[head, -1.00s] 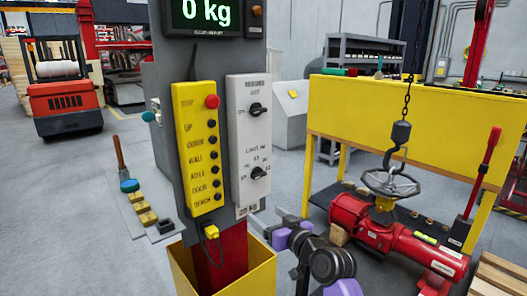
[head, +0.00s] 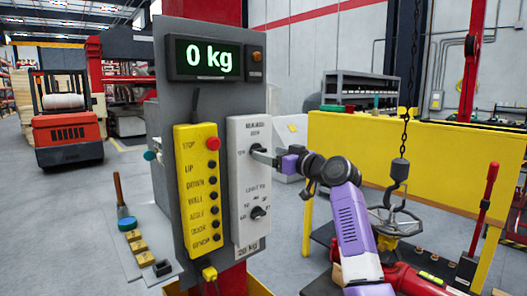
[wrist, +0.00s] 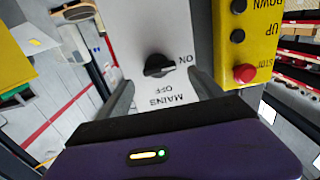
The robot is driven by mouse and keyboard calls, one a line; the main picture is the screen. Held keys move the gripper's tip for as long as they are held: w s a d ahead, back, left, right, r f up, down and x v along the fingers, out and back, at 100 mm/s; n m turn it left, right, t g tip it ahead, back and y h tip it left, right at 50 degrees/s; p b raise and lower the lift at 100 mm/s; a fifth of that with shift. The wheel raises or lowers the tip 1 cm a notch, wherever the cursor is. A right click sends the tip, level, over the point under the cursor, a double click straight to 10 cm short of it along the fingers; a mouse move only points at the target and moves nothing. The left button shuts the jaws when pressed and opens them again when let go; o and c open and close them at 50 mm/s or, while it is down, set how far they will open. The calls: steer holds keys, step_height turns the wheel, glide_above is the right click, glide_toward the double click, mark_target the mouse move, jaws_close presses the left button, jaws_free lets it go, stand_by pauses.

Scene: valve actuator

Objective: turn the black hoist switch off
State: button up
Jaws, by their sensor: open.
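The black switch (wrist: 158,66) is a rotary knob on a white panel (head: 240,190). In the wrist view the picture is upside down, with ON to the knob's right and OFF and MAINS below it. The knob's bar lies roughly level, pointing toward ON. My gripper (wrist: 161,76) is open, with one finger on each side of the knob in that view; I cannot tell whether they touch it.
A second black knob (head: 258,213) is lower on the white panel. A yellow button box (head: 198,190) with a red stop button (head: 213,143) is beside it. The display (head: 208,58) reads 0 kg. A hoist hook (head: 399,170) hangs over a red valve assembly (head: 405,278) at right.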

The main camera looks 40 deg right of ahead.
mark_target(261, 151)
steer(key=shift+w+a, duration=0.1)
steer(key=shift+w, duration=1.85)
steer(key=shift+p, duration=0.3)
steer(key=c, duration=1.4)
